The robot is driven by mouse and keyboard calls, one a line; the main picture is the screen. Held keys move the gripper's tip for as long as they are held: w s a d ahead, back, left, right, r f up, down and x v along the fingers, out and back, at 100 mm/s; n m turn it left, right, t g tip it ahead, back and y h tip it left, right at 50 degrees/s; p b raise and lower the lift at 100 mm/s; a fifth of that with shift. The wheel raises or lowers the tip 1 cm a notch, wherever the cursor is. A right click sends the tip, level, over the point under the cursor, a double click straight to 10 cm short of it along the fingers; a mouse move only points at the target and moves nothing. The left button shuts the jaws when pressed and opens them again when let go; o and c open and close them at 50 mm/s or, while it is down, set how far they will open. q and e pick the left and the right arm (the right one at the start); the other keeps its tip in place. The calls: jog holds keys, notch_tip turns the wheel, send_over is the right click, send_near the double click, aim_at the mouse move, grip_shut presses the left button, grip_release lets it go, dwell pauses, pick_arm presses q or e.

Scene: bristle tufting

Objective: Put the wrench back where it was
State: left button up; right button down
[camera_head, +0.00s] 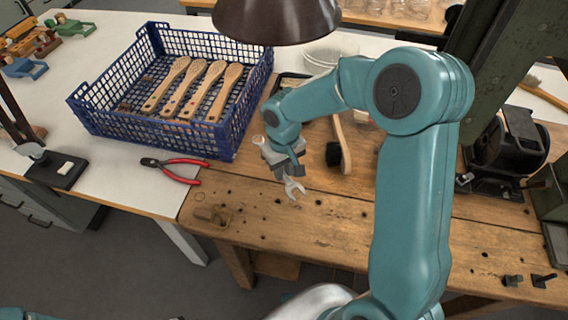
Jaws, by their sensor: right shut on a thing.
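The wrench (293,188) is silver-grey, with its open jaw end pointing down over the wooden workbench (330,225). My right gripper (284,168) is shut on it, just right of the blue crate's near corner. The rest of the wrench is largely hidden by the gripper. I cannot tell whether the wrench touches the bench or hangs just above it. My left gripper is not in view.
A blue crate (160,142) with several wooden brush handles stands on the white table (120,185). Red-handled pliers (178,170) lie before it. A wooden-handled brush (340,150) lies right of my gripper. A dark machine (510,150) stands at right. The bench's front middle is clear.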

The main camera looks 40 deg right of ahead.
jog(key=shift+w+d, duration=0.75)
jog(key=shift+d, duration=0.2)
jog(key=shift+w+f, duration=0.15)
jog(key=shift+f, duration=1.7)
jog(key=shift+a, duration=0.1)
jog(key=shift+f, duration=0.15)
jog(key=c, duration=1)
grip_release()
